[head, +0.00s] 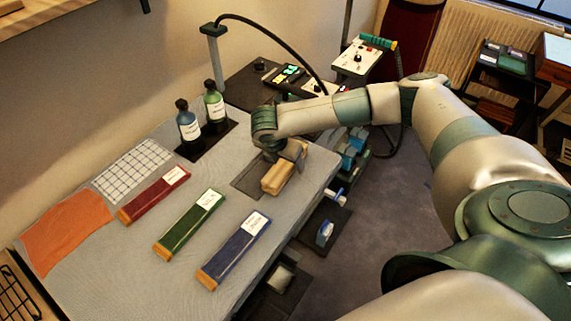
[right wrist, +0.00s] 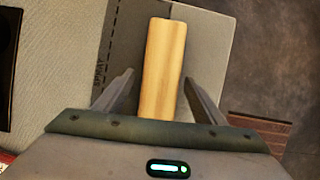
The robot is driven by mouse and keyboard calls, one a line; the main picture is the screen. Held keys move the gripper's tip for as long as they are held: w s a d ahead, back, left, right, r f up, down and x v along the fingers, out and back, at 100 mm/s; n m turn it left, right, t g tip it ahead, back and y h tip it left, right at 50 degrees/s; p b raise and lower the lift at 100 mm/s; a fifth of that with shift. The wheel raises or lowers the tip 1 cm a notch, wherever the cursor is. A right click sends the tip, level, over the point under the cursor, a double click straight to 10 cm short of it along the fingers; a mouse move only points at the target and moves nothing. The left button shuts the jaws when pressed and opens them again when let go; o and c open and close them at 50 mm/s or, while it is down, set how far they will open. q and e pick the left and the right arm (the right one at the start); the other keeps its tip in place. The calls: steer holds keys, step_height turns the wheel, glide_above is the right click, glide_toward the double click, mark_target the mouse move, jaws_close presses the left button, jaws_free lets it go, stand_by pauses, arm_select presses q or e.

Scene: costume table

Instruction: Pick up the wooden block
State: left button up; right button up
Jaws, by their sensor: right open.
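The wooden block (head: 277,179) lies on a dark grey patch (head: 247,181) near the right edge of the table. My right gripper (head: 285,160) is over the block, coming down from above, and hides part of it. In the right wrist view the block (right wrist: 163,68) lies lengthwise between the two fingers of my open right gripper (right wrist: 160,82). A gap shows on each side between finger and block; I cannot tell the height of the fingers over the table. My left gripper is not in view.
Red (head: 153,194), green (head: 189,224) and blue (head: 233,250) labelled bars lie on the table (head: 120,245). Two bottles (head: 188,127) stand on a dark mat at the back. An orange cloth (head: 62,232) lies at left. The table's right edge is close to the block.

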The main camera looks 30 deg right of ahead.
stand_by(0.3)
steer(key=c, duration=1.4)
steer(key=shift+r, duration=0.1)
steer(key=shift+w+r+b, duration=0.1)
steer(key=shift+r+b, duration=0.4)
steer(key=shift+b, duration=0.05)
steer(key=r, duration=0.1)
steer(key=r+b, duration=0.2)
steer(key=shift+s+d, duration=0.35)
steer(key=shift+d, duration=0.05)
steer(key=s+d+r+b, duration=0.4)
steer(key=s+d+r, duration=0.3)
steer(key=shift+s+d+b, duration=0.3)
steer(key=shift+b, duration=0.1)
steer(key=shift+f, duration=0.1)
